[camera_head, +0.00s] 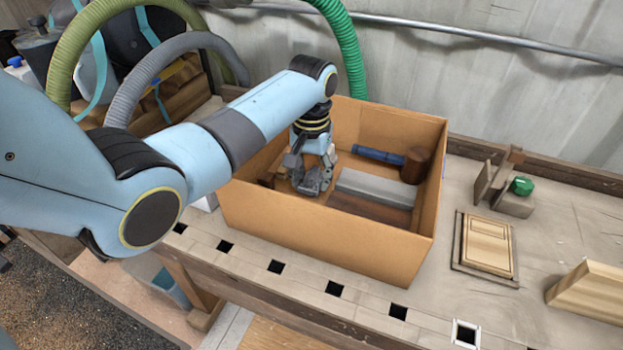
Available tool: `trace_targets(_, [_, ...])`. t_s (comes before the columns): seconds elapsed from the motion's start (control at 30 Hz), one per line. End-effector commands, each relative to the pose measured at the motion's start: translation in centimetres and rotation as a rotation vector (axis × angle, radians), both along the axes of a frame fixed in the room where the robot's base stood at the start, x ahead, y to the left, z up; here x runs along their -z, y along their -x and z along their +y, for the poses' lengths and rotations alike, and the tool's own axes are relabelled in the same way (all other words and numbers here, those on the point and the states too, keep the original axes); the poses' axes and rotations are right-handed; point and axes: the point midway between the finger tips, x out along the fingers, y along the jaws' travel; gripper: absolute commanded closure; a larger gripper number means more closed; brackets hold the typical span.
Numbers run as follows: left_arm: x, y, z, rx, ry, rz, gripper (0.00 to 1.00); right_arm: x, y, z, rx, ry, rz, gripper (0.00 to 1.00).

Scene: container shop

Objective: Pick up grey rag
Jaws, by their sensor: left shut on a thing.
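My left arm reaches from the left over an open cardboard box on the workbench. My left gripper (312,174) points down inside the left part of the box. It is shut on a small, crumpled grey thing, which I take for the grey rag (313,185). The rag is partly hidden by the fingers and hard to tell from them in colour. I cannot tell whether it touches the box floor. My right gripper is not in view.
The cardboard box (315,238) also holds a grey block (376,188), a blue-handled mallet (413,166) and brown wood. Right of it lie a wooden panel (487,245), a wooden tool with a green knob (522,186) and a wood block (590,290). Hoses hang behind my arm.

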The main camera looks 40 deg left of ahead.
Motion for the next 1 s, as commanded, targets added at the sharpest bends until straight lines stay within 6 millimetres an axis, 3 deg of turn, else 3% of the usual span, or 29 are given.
trace_targets(0.13, [-2.8, -0.1, 0.0, 0.0, -0.001, -0.005, 0.84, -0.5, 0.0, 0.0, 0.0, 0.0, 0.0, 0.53])
trace_targets(0.4, [-6.3, -1.5, -6.2, 0.002, 0.005, -0.004, 0.84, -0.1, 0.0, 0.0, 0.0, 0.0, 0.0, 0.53])
trace_targets(0.6, [-8.5, -2.2, -9.7, 0.001, 0.003, -0.002, 0.84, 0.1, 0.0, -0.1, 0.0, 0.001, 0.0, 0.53])
trace_targets(0.8, [-9.5, -2.6, -11.2, 0.0, 0.001, -0.001, 0.84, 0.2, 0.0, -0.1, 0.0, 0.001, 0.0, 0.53])
trace_targets(1.0, [-9.7, -2.6, -11.4, 0.0, 0.0, -0.001, 0.84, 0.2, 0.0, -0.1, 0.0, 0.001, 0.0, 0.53])
